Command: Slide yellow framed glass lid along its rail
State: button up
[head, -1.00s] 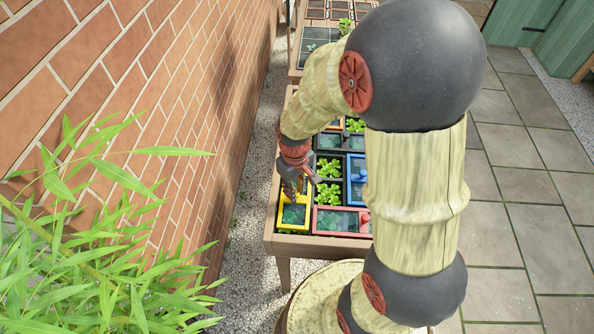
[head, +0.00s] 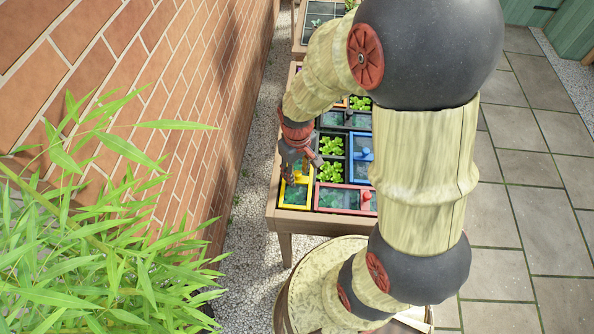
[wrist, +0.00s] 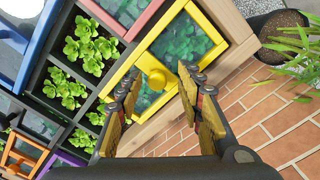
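The yellow framed glass lid (wrist: 157,79) lies on the yellow-edged compartment at the planter's near left corner. In the wrist view its round yellow knob sits on a yellow crossbar, with green showing through panes on both sides. The lid also shows in the head view (head: 294,197), partly covered by my gripper. My gripper (wrist: 160,70) is open, with one finger on each side of the knob in the wrist view. The fingers look apart from the knob, and nothing is held. In the head view my gripper (head: 297,170) is over the yellow lid.
A red framed lid (head: 343,199) lies right of the yellow one, and a blue framed lid (head: 361,160) beyond it. Open cells hold leafy plants (head: 331,146). A brick wall (head: 215,110) rises left of the planter. Bamboo leaves (head: 90,260) fill the near left.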

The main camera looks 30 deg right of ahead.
aim_at(297, 174)
notch_tip(297, 174, up, 12)
dwell(0.6)
dwell(0.5)
